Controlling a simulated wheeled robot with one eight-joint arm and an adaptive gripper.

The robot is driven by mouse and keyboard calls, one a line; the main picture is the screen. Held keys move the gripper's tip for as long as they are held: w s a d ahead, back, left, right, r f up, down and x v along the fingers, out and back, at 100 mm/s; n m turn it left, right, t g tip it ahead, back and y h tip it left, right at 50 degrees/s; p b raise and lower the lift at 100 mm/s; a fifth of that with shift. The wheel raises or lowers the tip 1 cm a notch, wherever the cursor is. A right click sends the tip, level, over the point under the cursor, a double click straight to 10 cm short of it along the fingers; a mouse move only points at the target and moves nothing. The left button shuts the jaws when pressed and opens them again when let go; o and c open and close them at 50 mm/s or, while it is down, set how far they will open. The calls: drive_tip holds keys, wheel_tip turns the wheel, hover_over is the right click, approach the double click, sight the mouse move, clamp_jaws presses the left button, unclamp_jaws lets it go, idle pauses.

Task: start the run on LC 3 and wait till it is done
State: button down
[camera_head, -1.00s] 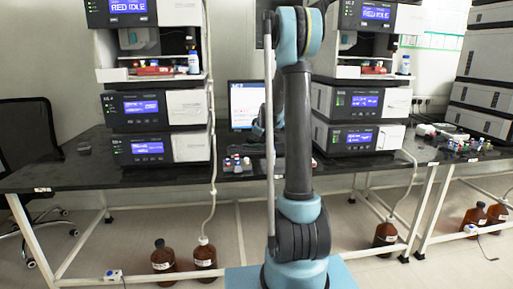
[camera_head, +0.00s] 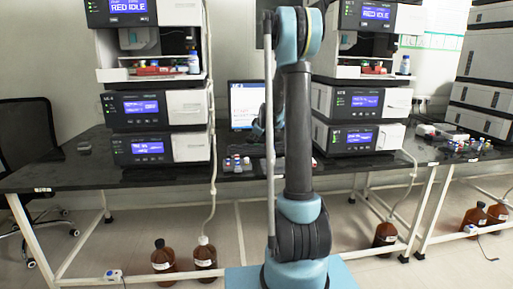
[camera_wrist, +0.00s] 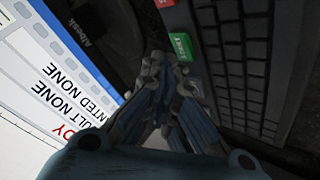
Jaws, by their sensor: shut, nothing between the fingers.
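My gripper (camera_wrist: 160,75) is shut and empty in the wrist view. Its tips are beside a green key (camera_wrist: 181,45) on a dark keyboard (camera_wrist: 245,65); I cannot tell whether they touch it. A red key (camera_wrist: 165,3) sits next to the green one. A lit screen (camera_wrist: 50,75) at the left, seen turned, has lines ending in "NONE" and a red word ending in "DY". In the head view the monitor (camera_head: 243,105) stands between two instrument stacks, left (camera_head: 140,105) and right (camera_head: 355,103). Their small labels are unreadable. My arm hides the gripper there.
Both top units show "RED IDLE" on blue displays. A chair (camera_head: 30,130) is at the left, and grey units (camera_head: 485,80) at the right.

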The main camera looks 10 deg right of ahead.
drive_tip(key=shift+f, duration=0.1)
drive_tip(key=shift+f, duration=0.25)
drive_tip(key=shift+f, duration=0.4)
idle(0.8)
drive_tip(key=shift+r, duration=0.15)
idle(0.3)
drive_tip(key=shift+r, duration=0.7)
drive_tip(key=shift+r, duration=2.5)
idle(2.8)
